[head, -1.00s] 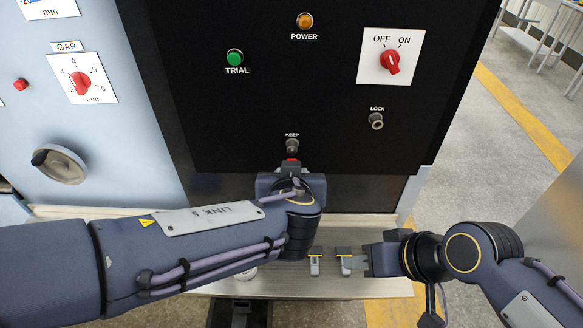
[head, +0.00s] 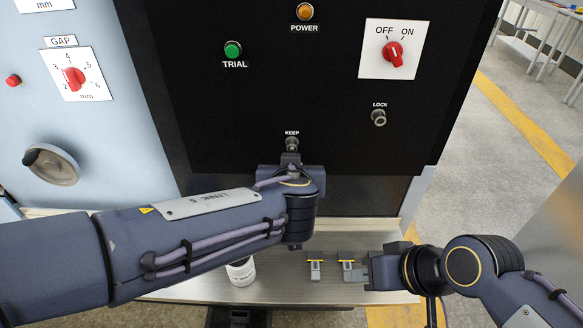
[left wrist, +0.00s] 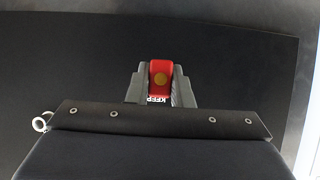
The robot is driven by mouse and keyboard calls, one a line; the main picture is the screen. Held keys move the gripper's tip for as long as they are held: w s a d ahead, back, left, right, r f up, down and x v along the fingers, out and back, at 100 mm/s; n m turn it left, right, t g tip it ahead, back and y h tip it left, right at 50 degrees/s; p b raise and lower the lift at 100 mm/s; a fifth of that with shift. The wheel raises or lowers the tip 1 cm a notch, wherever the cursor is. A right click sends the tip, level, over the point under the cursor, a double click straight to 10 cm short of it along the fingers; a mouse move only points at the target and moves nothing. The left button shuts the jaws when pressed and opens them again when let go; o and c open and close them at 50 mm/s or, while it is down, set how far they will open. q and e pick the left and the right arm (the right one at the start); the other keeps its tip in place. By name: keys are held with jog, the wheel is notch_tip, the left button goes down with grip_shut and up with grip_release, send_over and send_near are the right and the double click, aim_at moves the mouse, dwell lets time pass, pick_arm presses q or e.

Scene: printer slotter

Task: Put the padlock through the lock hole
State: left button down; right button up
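The padlock (left wrist: 160,75) is red with a brass-coloured round spot, seen in the left wrist view. It sits between the two grey fingers of my left gripper (left wrist: 161,88), which are close against both its sides. In the head view my left gripper (head: 291,161) is right below the KEEP post (head: 292,143) on the black panel and hides the padlock. The shackle is not clearly visible. The lock hole is on the LOCK post (head: 378,117), up and to the right, with nothing on it. My right gripper (head: 331,267) is open and empty, low over the ledge.
The black panel carries a green TRIAL button (head: 233,48), an orange POWER light (head: 305,11) and a red OFF/ON knob (head: 393,53). A white cylinder (head: 241,272) stands on the ledge (head: 200,290) below my left arm. The panel between KEEP and LOCK is clear.

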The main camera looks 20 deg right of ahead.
pick_arm(q)
jog(key=shift+s+a+b, duration=0.1)
jog(key=shift+s+b, duration=0.2)
jog(key=s+b, duration=0.1)
jog(key=s, duration=0.1)
jog(key=s+a+b, duration=0.1)
jog(key=s, duration=0.1)
jog(key=shift+s+a+b, duration=0.1)
jog(key=shift+b, duration=0.25)
dwell(0.4)
jog(key=c, duration=2)
grip_release()
grip_shut()
